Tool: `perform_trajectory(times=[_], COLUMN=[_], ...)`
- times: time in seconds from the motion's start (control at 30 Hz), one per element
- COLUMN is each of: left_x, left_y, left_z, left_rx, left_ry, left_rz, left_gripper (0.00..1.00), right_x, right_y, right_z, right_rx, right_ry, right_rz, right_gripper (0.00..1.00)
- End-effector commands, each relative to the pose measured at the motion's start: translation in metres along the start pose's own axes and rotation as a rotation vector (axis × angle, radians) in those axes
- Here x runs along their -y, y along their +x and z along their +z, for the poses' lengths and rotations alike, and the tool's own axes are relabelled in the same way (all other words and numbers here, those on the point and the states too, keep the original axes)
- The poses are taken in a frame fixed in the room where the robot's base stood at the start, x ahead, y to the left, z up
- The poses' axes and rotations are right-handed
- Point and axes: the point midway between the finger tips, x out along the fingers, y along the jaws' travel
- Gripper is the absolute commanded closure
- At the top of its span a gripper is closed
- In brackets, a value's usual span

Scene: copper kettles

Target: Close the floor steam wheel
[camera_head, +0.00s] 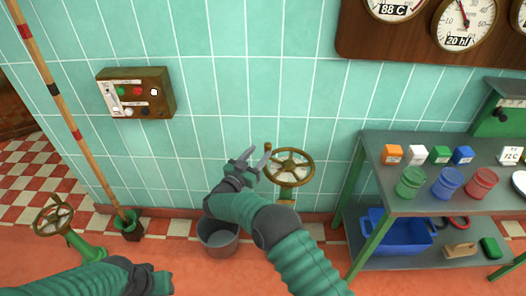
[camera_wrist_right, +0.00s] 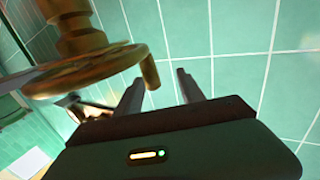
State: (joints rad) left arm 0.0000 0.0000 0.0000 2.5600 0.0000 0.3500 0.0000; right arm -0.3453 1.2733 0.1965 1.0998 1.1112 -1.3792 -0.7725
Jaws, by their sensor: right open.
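A brass handwheel (camera_head: 289,167) with a crank knob (camera_head: 267,146) stands by the tiled wall, right of centre. My right gripper (camera_head: 259,155) is open just left of its rim, close to the knob. In the right wrist view the wheel (camera_wrist_right: 90,72) fills the upper left, and its knob (camera_wrist_right: 149,72) shows between the two open fingers (camera_wrist_right: 160,88); I cannot tell whether they touch it. A second brass wheel (camera_head: 53,217) on a green pipe stands on the floor at far left. My left arm ends at the bottom left; its fingers cannot be made out.
A grey bucket (camera_head: 218,238) stands below my right forearm. A metal shelf (camera_head: 450,205) with colored blocks and jars is at right. A control box (camera_head: 137,93) hangs on the wall.

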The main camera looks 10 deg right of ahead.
Motion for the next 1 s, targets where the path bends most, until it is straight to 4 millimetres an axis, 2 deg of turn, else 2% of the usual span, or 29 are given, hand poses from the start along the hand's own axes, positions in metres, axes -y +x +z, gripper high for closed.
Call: perform_trajectory(times=[1.0], left_x=[0.0], left_y=[0.003], left_z=[0.001], left_rx=[0.0], left_ry=[0.0], left_rz=[0.0], left_gripper=[0.64], right_x=[0.032], right_y=[-0.08], right_z=[0.001], right_rx=[0.001], right_ry=[0.0], right_rz=[-0.001], right_gripper=[0.54])
